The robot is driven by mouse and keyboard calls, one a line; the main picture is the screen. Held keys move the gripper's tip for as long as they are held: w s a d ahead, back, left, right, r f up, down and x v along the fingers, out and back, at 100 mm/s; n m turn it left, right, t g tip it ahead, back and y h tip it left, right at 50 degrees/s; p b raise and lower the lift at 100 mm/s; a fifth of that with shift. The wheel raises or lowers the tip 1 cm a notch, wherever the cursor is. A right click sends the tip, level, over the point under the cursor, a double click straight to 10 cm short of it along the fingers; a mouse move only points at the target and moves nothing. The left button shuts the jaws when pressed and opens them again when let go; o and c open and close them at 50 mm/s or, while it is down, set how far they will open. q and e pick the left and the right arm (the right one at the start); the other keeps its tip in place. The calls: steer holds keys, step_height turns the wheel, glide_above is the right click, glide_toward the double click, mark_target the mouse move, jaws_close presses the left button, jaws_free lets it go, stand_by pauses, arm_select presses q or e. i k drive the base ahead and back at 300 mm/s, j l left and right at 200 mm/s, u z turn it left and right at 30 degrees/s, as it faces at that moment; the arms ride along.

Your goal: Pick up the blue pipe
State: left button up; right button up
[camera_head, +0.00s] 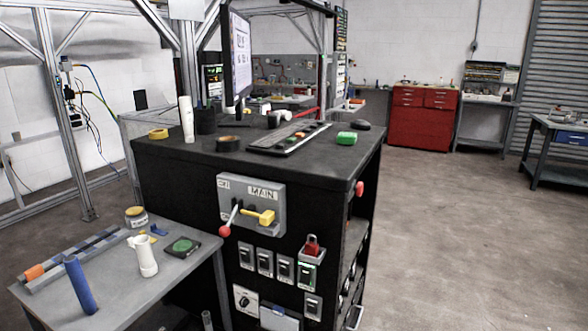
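The blue pipe (80,285) is a plain blue cylinder on the small grey side table (150,292) at the lower left. It stands near the table's front left part, leaning slightly, with its top toward the left. Nothing touches it that I can see. Neither of my grippers shows in the head view.
A white pipe fitting (146,256), a jar (136,216), a green round piece (183,245) and a grey rail (75,258) with an orange end share the table. The black control cabinet (180,185) stands right behind. Open floor (470,250) lies to the right.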

mark_target(72, 266)
steer(key=j+u, duration=0.1)
steer(key=u, duration=0.3)
steer(key=j+u, duration=0.15)
steer(key=u, duration=0.3)
steer(key=j+u, duration=0.15)
steer(key=u, duration=0.25)
